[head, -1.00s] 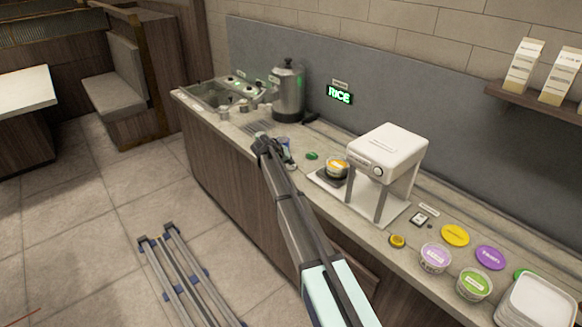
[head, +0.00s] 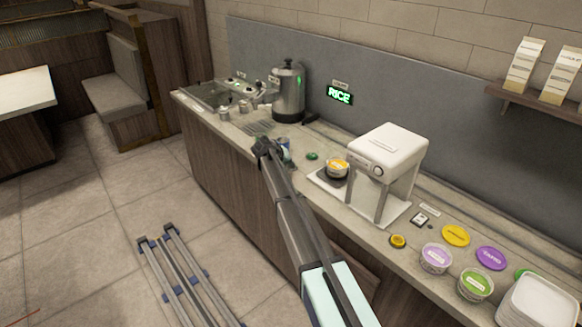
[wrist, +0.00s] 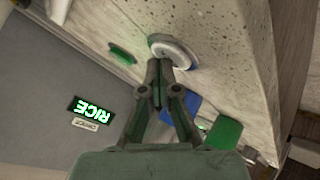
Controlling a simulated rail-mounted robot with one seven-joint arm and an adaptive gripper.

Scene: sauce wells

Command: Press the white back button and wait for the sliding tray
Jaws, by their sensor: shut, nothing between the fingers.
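The white round button (wrist: 176,48) shows in the wrist view on the speckled counter, just past my fingertips. My gripper (wrist: 160,68) is shut and empty, its tips at the button's near edge; I cannot tell whether they touch it. In the head view my gripper (head: 264,148) is low over the counter's front edge, and the white button cannot be made out there.
A green disc (head: 312,156) lies between my gripper and the tray. A blue object (wrist: 196,107) and a green one (wrist: 224,132) are close beside my fingers. A metal urn (head: 288,95) stands behind. Lidded tubs (head: 436,258) and coloured lids are at the right.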

